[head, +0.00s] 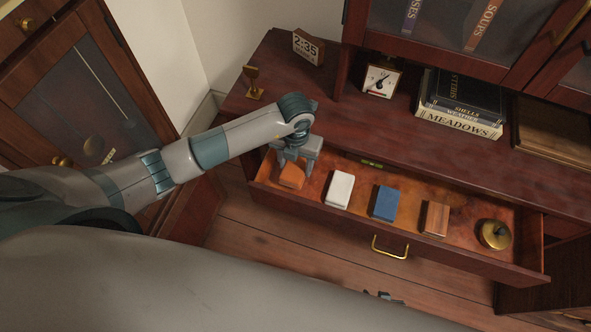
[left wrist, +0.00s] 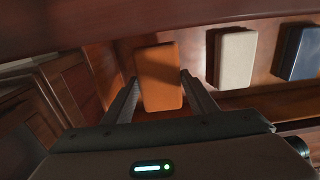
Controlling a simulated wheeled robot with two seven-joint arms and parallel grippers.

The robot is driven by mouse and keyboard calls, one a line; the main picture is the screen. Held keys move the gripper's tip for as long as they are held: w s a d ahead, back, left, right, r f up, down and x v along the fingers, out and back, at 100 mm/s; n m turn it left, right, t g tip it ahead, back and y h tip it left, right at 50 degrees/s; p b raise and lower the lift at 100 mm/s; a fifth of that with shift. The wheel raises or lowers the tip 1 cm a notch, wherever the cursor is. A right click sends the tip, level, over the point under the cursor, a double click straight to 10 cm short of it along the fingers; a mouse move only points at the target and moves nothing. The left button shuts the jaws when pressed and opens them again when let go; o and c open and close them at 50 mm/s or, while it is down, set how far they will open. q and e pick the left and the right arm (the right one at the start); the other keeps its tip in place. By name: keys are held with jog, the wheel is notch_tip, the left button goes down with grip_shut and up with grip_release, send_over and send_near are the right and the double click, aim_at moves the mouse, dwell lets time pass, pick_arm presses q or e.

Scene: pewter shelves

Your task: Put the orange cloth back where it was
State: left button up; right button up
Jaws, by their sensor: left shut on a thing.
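The orange cloth (head: 291,177) is a folded block at the left end of the open drawer (head: 455,267). It also shows in the left wrist view (left wrist: 159,78). My left gripper (head: 292,163) points down over it from above, with one finger on each side, shut on it. I cannot tell whether the cloth touches the drawer floor. My right gripper (head: 383,297) shows only as small dark tips at the bottom of the head view, apart from the drawer; its opening is unclear.
In the drawer, a white block (head: 339,189), a blue block (head: 384,203), a brown wooden block (head: 434,218) and a round brass object (head: 494,234) stand to the right. A small green level (head: 372,163) lies near the drawer's back.

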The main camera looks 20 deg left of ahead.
aim_at(296, 167)
pick_arm(q)
jog(key=shift+f, duration=1.95)
pick_arm(e)
jog(key=shift+d, duration=0.2)
jog(key=shift+d, duration=0.1)
pick_arm(q)
jog(key=shift+f, duration=0.15)
jog(key=o, duration=1)
pick_arm(e)
jog(key=shift+d, duration=0.15)
